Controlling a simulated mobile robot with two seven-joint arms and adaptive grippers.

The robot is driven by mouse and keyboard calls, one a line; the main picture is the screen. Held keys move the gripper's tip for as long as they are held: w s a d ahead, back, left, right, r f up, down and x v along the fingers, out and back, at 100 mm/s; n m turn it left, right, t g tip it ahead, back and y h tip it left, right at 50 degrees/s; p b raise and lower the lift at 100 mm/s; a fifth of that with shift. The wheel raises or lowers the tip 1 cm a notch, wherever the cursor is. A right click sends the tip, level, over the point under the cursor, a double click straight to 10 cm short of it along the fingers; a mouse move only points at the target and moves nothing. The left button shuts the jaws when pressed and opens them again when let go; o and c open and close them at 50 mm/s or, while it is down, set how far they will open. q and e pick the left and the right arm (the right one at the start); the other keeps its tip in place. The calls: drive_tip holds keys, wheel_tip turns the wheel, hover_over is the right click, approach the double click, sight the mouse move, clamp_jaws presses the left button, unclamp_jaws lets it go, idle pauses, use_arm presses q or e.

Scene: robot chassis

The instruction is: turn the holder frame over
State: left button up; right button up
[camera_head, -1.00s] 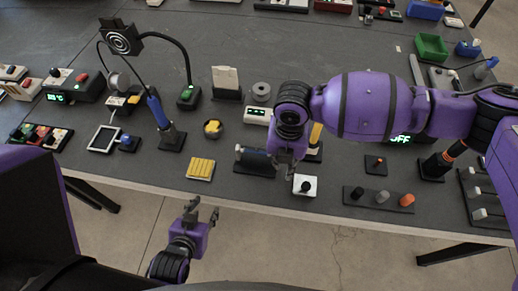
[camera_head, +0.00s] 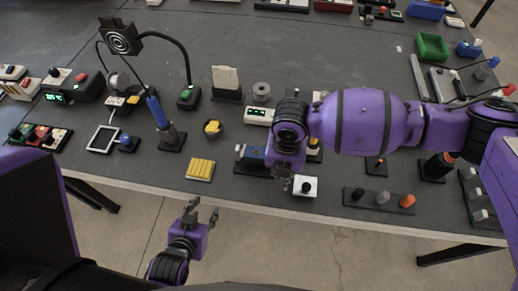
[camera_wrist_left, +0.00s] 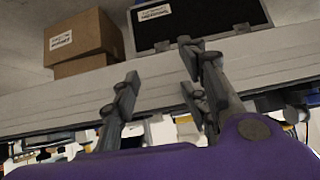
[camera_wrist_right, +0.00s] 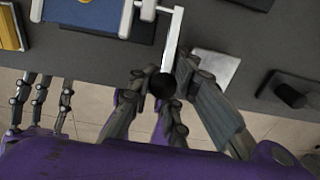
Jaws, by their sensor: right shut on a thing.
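The holder frame (camera_head: 252,154) is a blue and pale panel on a dark base near the table's front edge. In the right wrist view its blue panel (camera_wrist_right: 88,12) shows at the top, with a white crank arm (camera_wrist_right: 172,40) ending in a black knob (camera_wrist_right: 162,86). My right gripper (camera_wrist_right: 160,82) is shut on the black knob; in the head view this gripper (camera_head: 283,178) hangs just right of the frame, hiding its right end. My left gripper (camera_head: 202,212) is open and empty in front of the table edge; its spread fingers show in the left wrist view (camera_wrist_left: 165,95).
A white plate with a black knob (camera_head: 306,187) lies just right of my right gripper. A yellow ribbed pad (camera_head: 200,169) lies left of the frame. A row of knobs (camera_head: 380,199) is farther right. A blue-handled tool stand (camera_head: 160,118) rises at left.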

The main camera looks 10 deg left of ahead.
use_arm(q)
drive_tip(key=shift+w+d+r, duration=0.1)
drive_tip(key=shift+w+r, duration=0.05)
use_arm(e)
drive_tip(key=shift+s+d+f, duration=0.1)
drive_tip(key=shift+d+f, duration=0.15)
drive_tip(key=shift+f, duration=0.75)
drive_tip(key=o, duration=0.7)
drive_tip(key=shift+r, duration=0.1)
drive_tip(key=shift+a, duration=0.1)
